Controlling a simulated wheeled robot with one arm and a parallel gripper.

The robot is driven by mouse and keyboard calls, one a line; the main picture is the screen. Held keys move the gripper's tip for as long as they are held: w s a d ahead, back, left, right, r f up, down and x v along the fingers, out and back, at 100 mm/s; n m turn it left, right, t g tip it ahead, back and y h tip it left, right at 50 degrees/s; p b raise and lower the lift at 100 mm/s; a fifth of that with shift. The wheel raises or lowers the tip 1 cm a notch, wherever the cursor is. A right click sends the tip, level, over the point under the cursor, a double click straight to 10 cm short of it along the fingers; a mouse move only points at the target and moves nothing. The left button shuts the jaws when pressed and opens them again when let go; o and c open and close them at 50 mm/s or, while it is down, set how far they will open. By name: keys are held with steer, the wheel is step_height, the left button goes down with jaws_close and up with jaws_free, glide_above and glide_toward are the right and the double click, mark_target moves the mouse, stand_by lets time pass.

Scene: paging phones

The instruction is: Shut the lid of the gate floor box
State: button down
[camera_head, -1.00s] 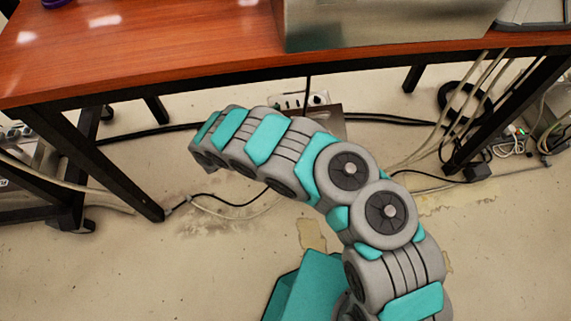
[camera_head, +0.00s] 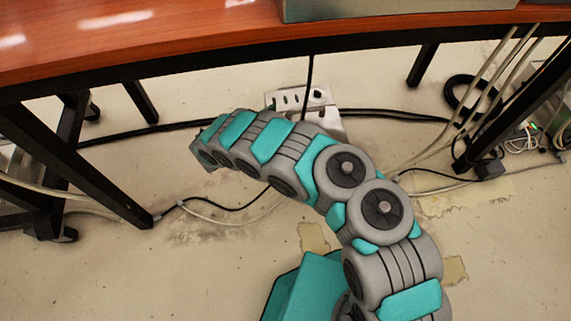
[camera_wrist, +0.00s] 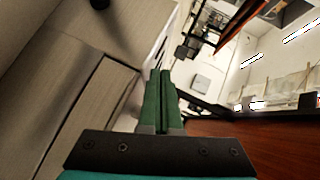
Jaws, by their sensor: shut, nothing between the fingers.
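The gate floor box (camera_head: 292,97) is on the floor under the table in the head view, just beyond my arm. It is pale metal with dark openings in its upper face, and a black cable runs down to it. A pale plate (camera_head: 330,122) shows at its near right side; my arm hides part of the box, so the lid's angle is unclear. My gripper (camera_wrist: 160,75) is shut and empty in the wrist view, its green fingers together; the head view does not show its fingers. Large pale surfaces fill the wrist view's left side; I cannot tell what they are.
The reddish wooden table (camera_head: 160,45) stands over the box, with black legs (camera_head: 80,165) at the left and more at the right. Black and white cables cross the floor. A coiled black hose (camera_head: 462,92) lies at the right. Bare floor is open at the lower left.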

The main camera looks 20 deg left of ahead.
stand_by(0.3)
steer(key=p+v, duration=0.1)
steer(key=v, duration=0.7)
steer(key=shift+d, duration=0.1)
